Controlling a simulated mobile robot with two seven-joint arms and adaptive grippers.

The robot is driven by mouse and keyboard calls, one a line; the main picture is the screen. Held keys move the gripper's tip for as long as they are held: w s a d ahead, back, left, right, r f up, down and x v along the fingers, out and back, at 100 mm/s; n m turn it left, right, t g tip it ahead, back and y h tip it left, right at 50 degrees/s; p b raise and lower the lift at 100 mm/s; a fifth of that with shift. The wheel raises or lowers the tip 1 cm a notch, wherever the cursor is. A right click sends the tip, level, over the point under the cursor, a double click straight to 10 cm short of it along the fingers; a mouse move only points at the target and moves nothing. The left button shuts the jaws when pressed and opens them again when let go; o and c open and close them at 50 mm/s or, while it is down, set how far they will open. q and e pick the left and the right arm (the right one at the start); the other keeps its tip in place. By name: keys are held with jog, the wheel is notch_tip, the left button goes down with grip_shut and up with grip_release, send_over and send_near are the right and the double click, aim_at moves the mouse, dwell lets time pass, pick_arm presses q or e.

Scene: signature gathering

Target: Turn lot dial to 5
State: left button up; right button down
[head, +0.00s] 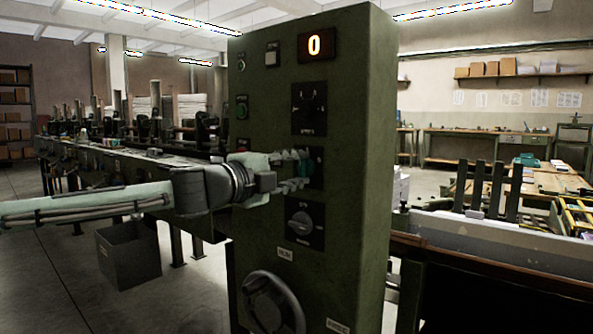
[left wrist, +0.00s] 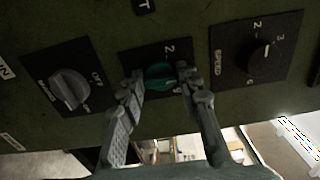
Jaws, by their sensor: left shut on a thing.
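The teal lot dial (head: 308,168) sits in the middle of three dials on the green control cabinet's front. In the left wrist view, the teal dial (left wrist: 160,76) is on a dark plate with a "2" readable; its other markings are mostly hidden by the fingers. My left gripper (head: 297,171) reaches in from the left and is shut on the dial, one finger on each side, as the left wrist view also shows (left wrist: 162,85). The dial's exact pointer setting is hard to tell. My right gripper is not in view.
The black speed dial (left wrist: 257,55) is on one side of the teal dial, and a grey selector knob (head: 300,222) is on the other. A large handwheel (head: 270,303) is low on the cabinet. A long machine (head: 110,155) stands behind my left arm.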

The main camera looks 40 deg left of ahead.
pick_arm(q)
jog(key=o, duration=1.2)
jog(key=shift+c, duration=0.2)
jog(key=shift+s+r, duration=0.1)
jog(key=shift+s, duration=0.35)
jog(key=s+a, duration=0.1)
jog(key=s, duration=1)
